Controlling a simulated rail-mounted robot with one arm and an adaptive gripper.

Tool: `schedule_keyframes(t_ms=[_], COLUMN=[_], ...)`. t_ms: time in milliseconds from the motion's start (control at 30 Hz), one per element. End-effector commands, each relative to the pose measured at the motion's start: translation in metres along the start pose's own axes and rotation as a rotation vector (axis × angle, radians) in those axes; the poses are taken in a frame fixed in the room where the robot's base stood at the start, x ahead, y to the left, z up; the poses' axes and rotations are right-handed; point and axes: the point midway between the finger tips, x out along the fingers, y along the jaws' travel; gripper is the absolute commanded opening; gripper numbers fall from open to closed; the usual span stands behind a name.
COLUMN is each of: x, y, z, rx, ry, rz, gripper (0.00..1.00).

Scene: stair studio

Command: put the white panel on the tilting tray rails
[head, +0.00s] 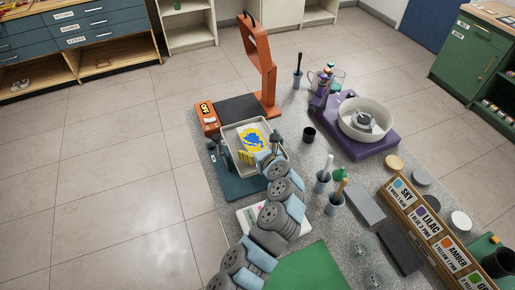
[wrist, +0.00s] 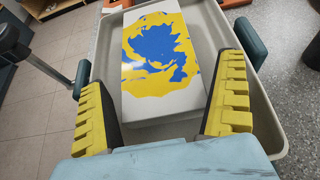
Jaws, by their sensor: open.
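The white panel (wrist: 190,100), with yellow and blue paint on its top, lies inside the pale tilting tray (wrist: 262,125). In the head view the painted panel (head: 251,136) shows inside the tray (head: 228,135), on a dark teal base. My gripper (wrist: 162,75) is open and empty, with one yellow-padded finger toward each long side of the panel. I cannot tell whether a finger touches it. In the head view my gripper (head: 262,156) is over the near end of the tray. The rails under the panel are hidden.
An orange arched stand (head: 266,65) rises behind the tray. A purple machine with a white bowl (head: 361,125) stands to the right. A dark cup (head: 309,134) and brush cups (head: 323,180) are between. A white flat item (head: 246,222) is partly behind my arm.

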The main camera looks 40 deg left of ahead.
Motion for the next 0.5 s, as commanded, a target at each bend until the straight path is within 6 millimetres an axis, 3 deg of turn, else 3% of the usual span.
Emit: schedule_keyframes(t_ms=[167, 500], x=[-0.005, -0.044], y=[0.001, -0.001], z=[0.003, 0.004], rx=[0.000, 0.001], ry=[0.000, -0.003], rz=[0.001, -0.004], gripper=[1.00, 1.00])
